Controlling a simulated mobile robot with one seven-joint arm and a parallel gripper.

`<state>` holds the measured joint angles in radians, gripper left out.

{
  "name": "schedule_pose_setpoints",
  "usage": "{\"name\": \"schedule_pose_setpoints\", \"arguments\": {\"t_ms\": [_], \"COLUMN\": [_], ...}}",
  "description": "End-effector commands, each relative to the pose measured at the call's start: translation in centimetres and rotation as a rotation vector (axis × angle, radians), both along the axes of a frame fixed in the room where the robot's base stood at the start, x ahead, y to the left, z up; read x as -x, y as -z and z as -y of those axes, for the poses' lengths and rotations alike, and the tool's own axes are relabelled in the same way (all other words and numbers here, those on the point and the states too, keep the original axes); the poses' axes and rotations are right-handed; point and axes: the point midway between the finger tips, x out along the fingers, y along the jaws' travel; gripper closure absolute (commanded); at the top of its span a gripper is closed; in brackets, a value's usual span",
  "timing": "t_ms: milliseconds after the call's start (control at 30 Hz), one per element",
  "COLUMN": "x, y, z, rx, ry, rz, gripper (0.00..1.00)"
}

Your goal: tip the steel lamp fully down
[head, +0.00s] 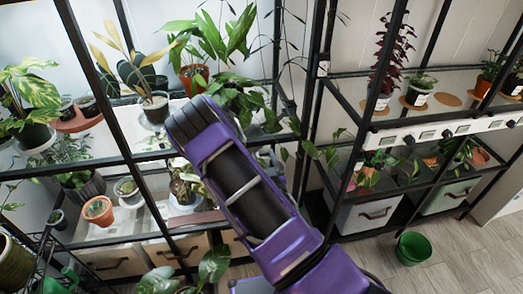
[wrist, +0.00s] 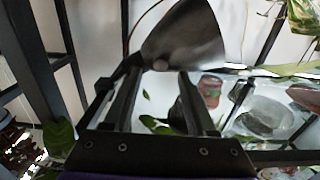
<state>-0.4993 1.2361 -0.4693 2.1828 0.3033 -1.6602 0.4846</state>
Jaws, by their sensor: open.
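The steel lamp (wrist: 187,38) shows in the wrist view as a grey metal cone-shaped shade at the top middle, with its wide end toward the right. My gripper (wrist: 159,76) is open below it, one finger on each side, with the tips close to the shade's lower edge. I cannot tell whether a fingertip touches the shade. No part of the lamp lies clearly between the fingers. In the head view my purple arm fills the middle, and I make out neither the lamp nor the fingers there.
Black-framed shelves with potted plants stand left and right of my arm in the head view. A terracotta pot (head: 99,210) sits on the lower left shelf. A green bucket (head: 413,248) stands on the floor at the right, with open floor beside it.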

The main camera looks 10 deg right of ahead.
Motion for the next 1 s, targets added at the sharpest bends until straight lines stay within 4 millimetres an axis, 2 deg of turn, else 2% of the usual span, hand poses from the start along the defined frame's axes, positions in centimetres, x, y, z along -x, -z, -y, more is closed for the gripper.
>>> {"name": "schedule_pose_setpoints", "arguments": {"t_ms": [100,200,600,900,933,1000], "x": [-1.9,-2.8,-3.5,-3.5,-3.5,-3.5], "y": [0.0,0.0,0.0,0.0,0.0,0.0], "z": [-0.1,0.0,0.0,0.0,0.0,0.0], "rx": [0.000,0.000,0.000,0.000,0.000,0.000], "ry": [-0.001,-0.001,-0.001,0.000,0.000,0.000], "rz": [0.002,0.001,-0.002,-0.001,-0.001,-0.001], "gripper": [0.43,0.43,0.43,0.97,1.00,1.00]}}
